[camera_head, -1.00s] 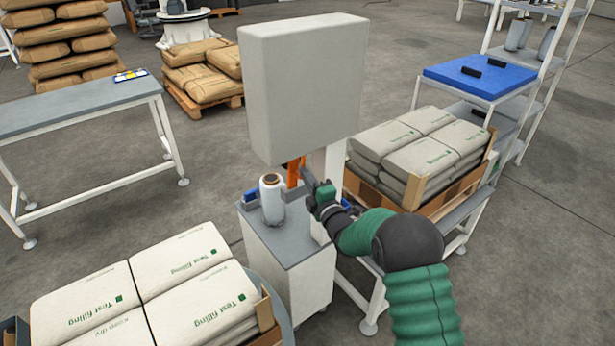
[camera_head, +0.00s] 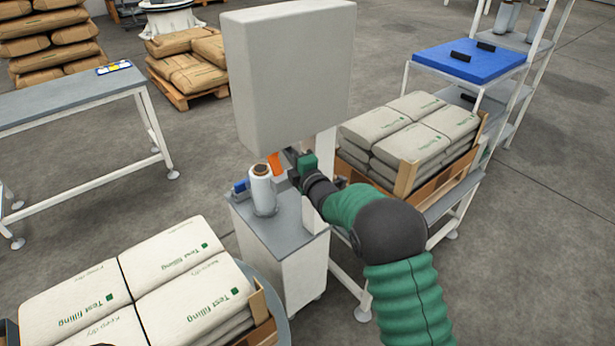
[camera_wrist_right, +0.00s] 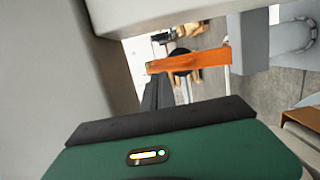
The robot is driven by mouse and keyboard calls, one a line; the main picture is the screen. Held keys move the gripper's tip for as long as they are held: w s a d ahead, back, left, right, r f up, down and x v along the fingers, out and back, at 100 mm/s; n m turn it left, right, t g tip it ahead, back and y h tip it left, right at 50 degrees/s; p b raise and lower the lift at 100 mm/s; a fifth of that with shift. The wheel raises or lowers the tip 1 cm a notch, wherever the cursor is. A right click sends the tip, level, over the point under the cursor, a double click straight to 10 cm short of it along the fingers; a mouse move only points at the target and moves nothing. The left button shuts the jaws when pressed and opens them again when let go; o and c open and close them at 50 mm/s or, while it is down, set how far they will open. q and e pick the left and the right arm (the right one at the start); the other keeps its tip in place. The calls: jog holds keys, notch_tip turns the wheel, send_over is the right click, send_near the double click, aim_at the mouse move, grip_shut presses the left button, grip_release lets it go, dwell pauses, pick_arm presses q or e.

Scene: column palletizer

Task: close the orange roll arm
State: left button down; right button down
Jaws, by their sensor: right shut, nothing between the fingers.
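The orange roll arm (camera_head: 275,164) shows behind the film roll in the head view, just under the grey box-shaped head of the machine. In the right wrist view the orange roll arm (camera_wrist_right: 190,61) runs across the picture as a bar, just beyond my fingers. My right gripper (camera_head: 290,153) is shut and empty, close beside the arm's right side; I cannot tell whether it touches it. In the right wrist view my right gripper (camera_wrist_right: 155,92) shows as dark fingers, ending near the bar's left part. My left gripper is not in view.
A white film roll (camera_head: 262,192) stands on the grey cabinet top (camera_head: 290,235) left of my right gripper. The large grey box (camera_head: 290,75) hangs directly above. Pallets of white sacks (camera_head: 425,130) stand to the right and at front left (camera_head: 165,255).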

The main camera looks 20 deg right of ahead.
jog(key=s+f+m+g+h+p, duration=0.1)
jog(key=s+m+g, duration=0.4)
jog(key=s, duration=0.9)
jog(key=s+f+m+g+h+p, duration=0.1)
jog(key=s+m+g+p, duration=0.4)
jog(key=s, duration=0.9)
jog(key=s+f+m+g+p, duration=0.3)
jog(key=s+m, duration=0.6)
jog(key=s, duration=0.6)
jog(key=shift+a+f+m+g+h+p, duration=0.35)
jog(key=shift+m+g+h+p, duration=0.1)
jog(key=shift+g, duration=0.55)
jog(key=shift+w, duration=0.1)
